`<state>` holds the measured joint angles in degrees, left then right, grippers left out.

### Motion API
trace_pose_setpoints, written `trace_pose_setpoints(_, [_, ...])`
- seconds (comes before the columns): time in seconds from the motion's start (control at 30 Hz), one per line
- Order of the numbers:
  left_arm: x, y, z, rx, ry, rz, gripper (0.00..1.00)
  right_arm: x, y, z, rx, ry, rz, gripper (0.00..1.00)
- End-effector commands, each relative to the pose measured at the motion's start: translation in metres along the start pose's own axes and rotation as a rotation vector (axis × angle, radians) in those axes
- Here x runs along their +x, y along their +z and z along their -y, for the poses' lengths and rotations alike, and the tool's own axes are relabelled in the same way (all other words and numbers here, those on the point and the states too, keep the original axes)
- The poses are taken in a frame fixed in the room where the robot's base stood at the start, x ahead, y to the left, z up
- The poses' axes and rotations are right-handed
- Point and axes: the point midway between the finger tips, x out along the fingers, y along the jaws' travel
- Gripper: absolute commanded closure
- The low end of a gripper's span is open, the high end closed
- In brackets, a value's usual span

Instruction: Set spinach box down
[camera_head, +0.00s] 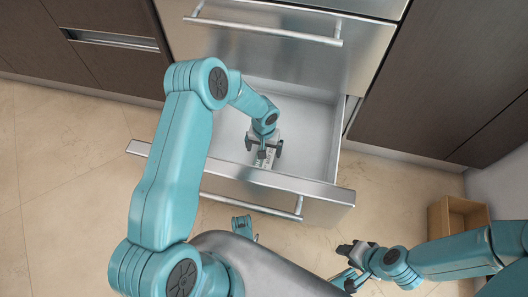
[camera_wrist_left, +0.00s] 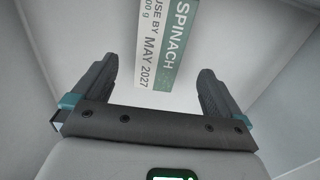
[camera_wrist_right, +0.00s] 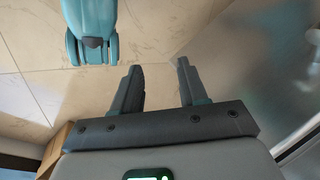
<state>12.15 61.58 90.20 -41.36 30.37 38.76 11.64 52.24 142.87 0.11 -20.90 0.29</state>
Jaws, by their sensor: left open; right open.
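The spinach box (camera_head: 259,163) lies on the floor of an open metal drawer (camera_head: 318,188). In the left wrist view its white and green label (camera_wrist_left: 160,45) reads SPINACH, and part of the box is cut off at the top edge. My left gripper (camera_head: 264,152) is inside the drawer, right over the box and hiding part of it. Its fingers (camera_wrist_left: 158,66) are open, one to each side of the label, and I see no grip on it. My right gripper (camera_head: 346,264) is open and empty, outside the drawer; its fingers also show in the right wrist view (camera_wrist_right: 160,80).
The drawer's front wall and bar handle (camera_head: 250,207) stand between my body and the drawer's inside. A closed metal front with a handle (camera_head: 262,30) is above it. Dark cabinets (camera_head: 440,75) flank it. A wooden box (camera_head: 440,222) stands on the tiled floor at the right.

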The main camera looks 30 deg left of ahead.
Motion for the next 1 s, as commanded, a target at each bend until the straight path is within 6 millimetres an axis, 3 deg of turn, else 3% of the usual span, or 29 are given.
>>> trace_pose_setpoints(0.03, [-0.014,0.0,0.0,0.0,0.0,-0.001,0.0,-0.008,0.003,0.003,0.002,0.001,0.01,0.57])
trace_pose_setpoints(0.1, [-0.023,0.0,0.0,-0.001,0.0,0.0,0.0,-0.011,0.005,0.004,0.003,0.001,0.017,0.57])
trace_pose_setpoints(0.23, [-0.033,0.0,0.0,0.0,0.0,0.001,0.0,-0.013,0.006,0.005,0.0,0.0,0.021,0.57])
trace_pose_setpoints(0.83, [-0.035,0.0,0.0,0.0,0.0,0.001,0.0,-0.013,0.007,0.006,-0.001,0.0,0.022,0.57])
trace_pose_setpoints(0.93, [-0.048,0.0,0.0,0.0,0.0,0.0,0.0,-0.025,0.007,0.01,-0.002,0.0,0.023,0.57])
trace_pose_setpoints(1.0, [-0.068,0.0,0.0,0.0,0.0,0.0,0.0,-0.043,0.007,0.017,-0.004,0.0,0.025,0.57])
